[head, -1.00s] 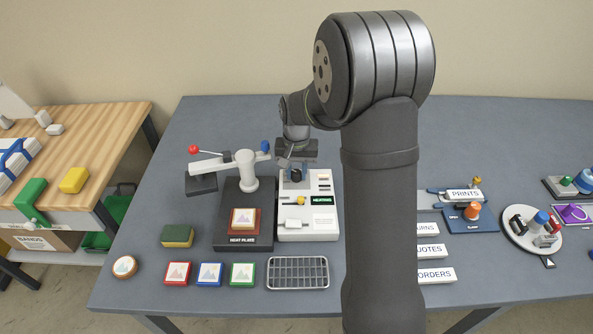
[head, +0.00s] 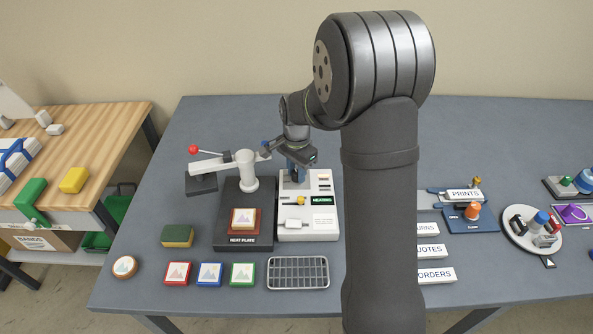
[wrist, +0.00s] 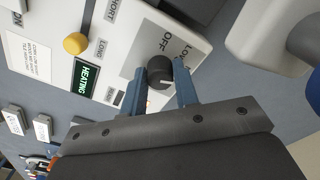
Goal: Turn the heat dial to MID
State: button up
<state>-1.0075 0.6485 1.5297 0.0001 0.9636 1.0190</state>
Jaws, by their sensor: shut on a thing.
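The heat dial (wrist: 160,70) is a dark round knob on the white control panel (wrist: 190,28). In the wrist view it sits between the two blue fingers of my gripper (wrist: 160,83), which is shut on it. OFF and part of a LO– label show printed beside the dial; a MID label is not visible. A light mark shows on the knob, but I cannot tell for sure which label it points at. In the head view my gripper (head: 297,176) reaches down to the back end of the panel and hides the dial.
The panel has a yellow knob (wrist: 76,43) and a green HEATING display (wrist: 87,77). A lever press with a red ball (head: 192,150) and heat plate (head: 227,230) stands left of it. A wire rack (head: 298,287) lies in front.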

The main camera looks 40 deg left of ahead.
dwell(0.3)
jog(key=o, duration=1)
jog(key=shift+c, duration=0.2)
jog(key=shift+r, duration=0.1)
notch_tip(320, 180, up, 17)
jog(key=shift+r, duration=0.15)
notch_tip(320, 180, down, 18)
jog(key=shift+r, duration=0.25)
dwell(0.5)
